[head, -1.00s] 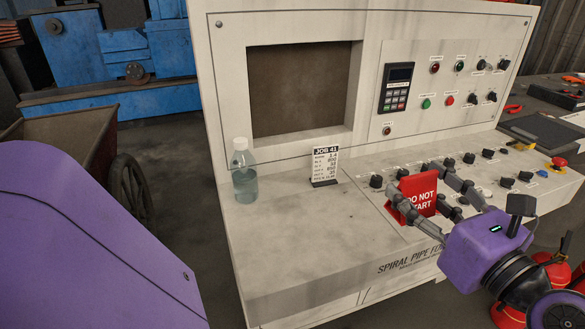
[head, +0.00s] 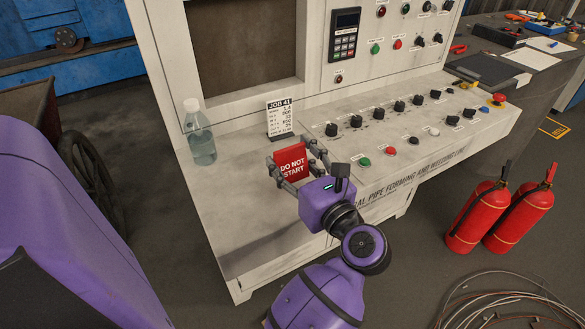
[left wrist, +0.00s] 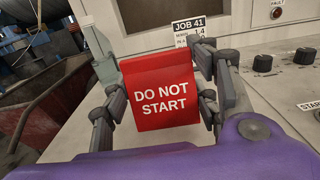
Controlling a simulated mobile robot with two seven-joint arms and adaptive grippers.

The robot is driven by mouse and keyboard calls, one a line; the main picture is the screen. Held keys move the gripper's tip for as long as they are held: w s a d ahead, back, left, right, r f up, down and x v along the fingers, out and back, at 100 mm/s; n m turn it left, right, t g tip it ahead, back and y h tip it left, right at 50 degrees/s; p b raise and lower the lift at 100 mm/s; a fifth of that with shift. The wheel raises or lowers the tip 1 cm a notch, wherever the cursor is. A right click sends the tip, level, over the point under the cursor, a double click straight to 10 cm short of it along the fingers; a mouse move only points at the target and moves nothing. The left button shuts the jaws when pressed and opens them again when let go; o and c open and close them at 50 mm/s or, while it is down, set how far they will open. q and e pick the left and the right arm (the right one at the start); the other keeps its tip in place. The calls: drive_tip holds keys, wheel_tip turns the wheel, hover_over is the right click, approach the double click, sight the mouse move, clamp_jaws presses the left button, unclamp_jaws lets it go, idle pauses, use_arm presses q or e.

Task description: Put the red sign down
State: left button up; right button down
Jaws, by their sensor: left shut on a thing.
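The red sign (head: 291,162) reads "DO NOT START" in white. My left gripper (head: 290,153) is shut on it, with fingers at its left and right sides. The sign is upright above the bare left part of the console's ledge (head: 237,199), in front of the job card (head: 280,118). I cannot tell whether its bottom edge touches the ledge. In the left wrist view the sign (left wrist: 160,95) faces the camera between the fingers, and it covers part of the ledge. My right gripper is not in view.
A clear bottle (head: 200,138) stands on the ledge to the left. Black knobs (head: 378,112) and a green button (head: 364,163) are to the right of the sign. Red fire extinguishers (head: 478,215) stand on the floor at right. The ledge's front left is clear.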

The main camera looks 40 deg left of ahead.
sight(295, 175)
use_arm(q)
drive_tip(key=shift+d+f, duration=0.1)
drive_tip(key=shift+f, duration=1.2)
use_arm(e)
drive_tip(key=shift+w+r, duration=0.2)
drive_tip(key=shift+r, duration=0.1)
use_arm(q)
drive_tip(key=shift+f, duration=0.1)
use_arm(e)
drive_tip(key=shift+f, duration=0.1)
use_arm(q)
drive_tip(key=shift+f, duration=0.15)
drive_tip(key=o, duration=1.1)
drive_tip(key=shift+o, duration=0.2)
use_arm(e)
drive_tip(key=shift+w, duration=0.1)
use_arm(q)
drive_tip(key=shift+r, duration=0.2)
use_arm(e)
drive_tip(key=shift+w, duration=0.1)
